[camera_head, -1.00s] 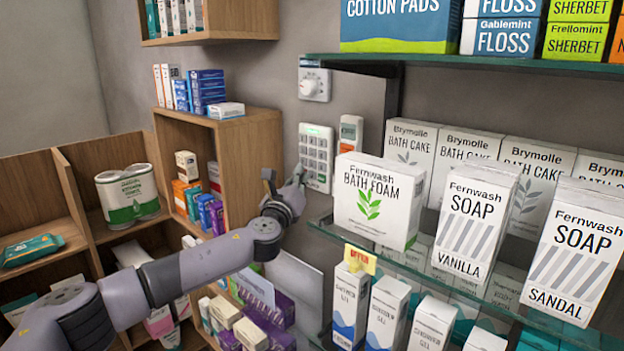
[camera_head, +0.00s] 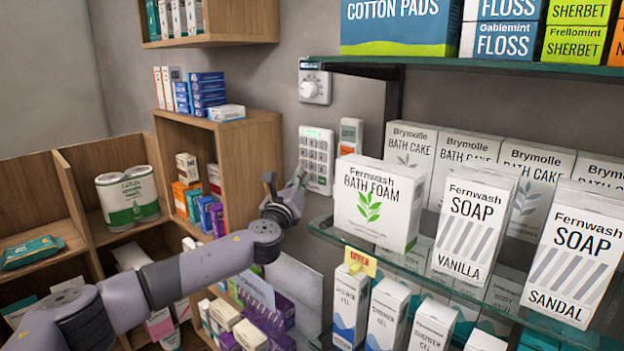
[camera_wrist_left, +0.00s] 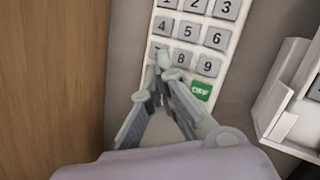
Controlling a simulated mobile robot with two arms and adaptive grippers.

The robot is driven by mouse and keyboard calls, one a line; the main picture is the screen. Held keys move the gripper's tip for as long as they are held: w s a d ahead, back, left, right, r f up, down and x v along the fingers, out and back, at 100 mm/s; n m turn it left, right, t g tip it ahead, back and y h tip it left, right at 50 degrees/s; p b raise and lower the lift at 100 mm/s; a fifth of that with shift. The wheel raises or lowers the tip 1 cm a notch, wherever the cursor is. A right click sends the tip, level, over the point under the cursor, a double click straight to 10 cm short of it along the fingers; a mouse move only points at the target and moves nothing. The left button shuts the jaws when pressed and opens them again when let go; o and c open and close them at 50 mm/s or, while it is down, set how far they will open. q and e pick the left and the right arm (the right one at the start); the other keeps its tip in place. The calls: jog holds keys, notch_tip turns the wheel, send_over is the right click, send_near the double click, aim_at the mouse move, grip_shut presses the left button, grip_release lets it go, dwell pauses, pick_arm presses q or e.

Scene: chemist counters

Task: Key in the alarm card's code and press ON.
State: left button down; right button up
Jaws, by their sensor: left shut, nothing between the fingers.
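The pale keypad (camera_head: 309,152) is fixed upright on the grey wall beside the wooden shelf unit. Its grey number keys show large in the left wrist view (camera_wrist_left: 214,38), with a green key (camera_wrist_left: 201,91) at lower right whose small label is hard to read. My left gripper (camera_head: 298,174) is shut and empty, with its fingertips at the keypad's lower left. In the left wrist view the fingertips (camera_wrist_left: 164,64) cover part of the 7 and 8 keys and whatever lies below them. Whether they touch a key I cannot tell. I cannot identify the alarm card. My right gripper is not in view.
A white holder with an orange mark (camera_head: 350,136) hangs right of the keypad. A white dial box (camera_head: 314,84) is above it. The glass shelf with the bath foam box (camera_head: 378,203) juts out at right. The wooden shelf unit (camera_head: 240,150) stands close at left.

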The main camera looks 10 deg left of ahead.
pick_arm(q)
jog(key=shift+d, duration=0.1)
dwell(0.3)
jog(key=shift+w+d, duration=0.2)
jog(key=shift+w, duration=0.15)
jog(key=shift+w+d, duration=0.15)
jog(key=shift+w, duration=0.1)
dwell(0.8)
jog(key=shift+s, duration=0.1)
jog(key=shift+s+a, duration=0.45)
jog(key=shift+s, duration=0.1)
jog(key=s+a, duration=0.1)
jog(key=s+p, duration=0.1)
jog(key=s+a+p, duration=0.1)
jog(key=s, duration=0.1)
jog(key=shift+a, duration=0.35)
